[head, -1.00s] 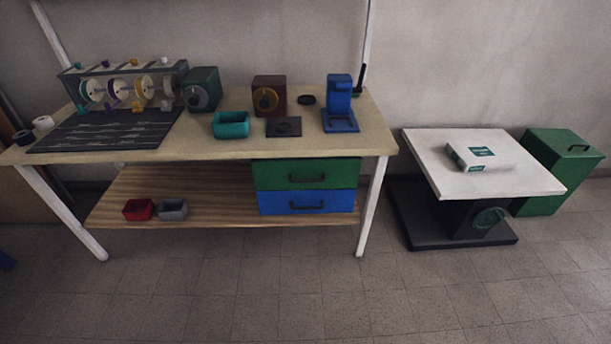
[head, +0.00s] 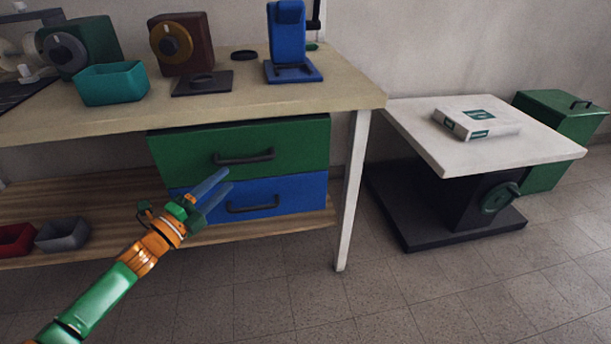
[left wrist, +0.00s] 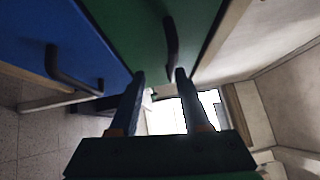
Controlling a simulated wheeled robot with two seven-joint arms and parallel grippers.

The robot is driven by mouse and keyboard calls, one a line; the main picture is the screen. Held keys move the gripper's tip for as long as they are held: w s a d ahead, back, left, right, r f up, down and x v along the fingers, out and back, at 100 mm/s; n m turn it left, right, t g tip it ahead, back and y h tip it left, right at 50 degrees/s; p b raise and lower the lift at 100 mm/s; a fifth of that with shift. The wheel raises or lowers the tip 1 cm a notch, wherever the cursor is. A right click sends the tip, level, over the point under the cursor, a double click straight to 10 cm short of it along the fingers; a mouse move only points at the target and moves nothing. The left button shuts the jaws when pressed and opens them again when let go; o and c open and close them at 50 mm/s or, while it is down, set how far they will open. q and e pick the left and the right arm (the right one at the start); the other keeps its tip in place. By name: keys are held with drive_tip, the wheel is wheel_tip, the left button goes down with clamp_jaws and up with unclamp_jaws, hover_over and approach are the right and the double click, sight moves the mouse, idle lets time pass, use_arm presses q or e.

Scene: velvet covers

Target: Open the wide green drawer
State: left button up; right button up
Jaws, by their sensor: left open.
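The wide green drawer (head: 290,138) is shut under the tabletop, above a blue drawer (head: 300,190). Its dark bar handle (head: 244,157) is on the front face. In the left wrist view the green drawer (left wrist: 135,35) fills the top middle, with its handle (left wrist: 171,45) just beyond the fingertips. My left gripper (head: 222,182) is open and empty in front of the drawers, a little below and left of the green handle. Its two fingers (left wrist: 160,78) are apart, and the handle appears roughly in line with the gap between them. My right gripper is not in view.
The blue drawer's handle (head: 252,204) sits close below my left gripper. A table leg (head: 352,190) stands right of the drawers. Red (head: 14,240) and grey (head: 62,234) bins sit on the lower shelf. The floor in front is clear.

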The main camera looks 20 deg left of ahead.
sight(243, 163)
use_arm(q)
drive_tip(key=shift+m+h, duration=0.4)
drive_tip(key=shift+m, duration=0.1)
drive_tip(key=w+d, duration=0.1)
drive_tip(key=w+r, duration=0.1)
drive_tip(key=w, duration=0.1)
drive_tip(key=w+d+r, duration=0.1)
drive_tip(key=w, duration=0.1)
drive_tip(key=shift+w+d+r+b, duration=0.2)
drive_tip(key=shift+d+b, duration=0.1)
drive_tip(key=shift+b, duration=0.1)
drive_tip(key=shift+w+d, duration=0.2)
drive_tip(key=shift+w, duration=0.45)
clamp_jaws()
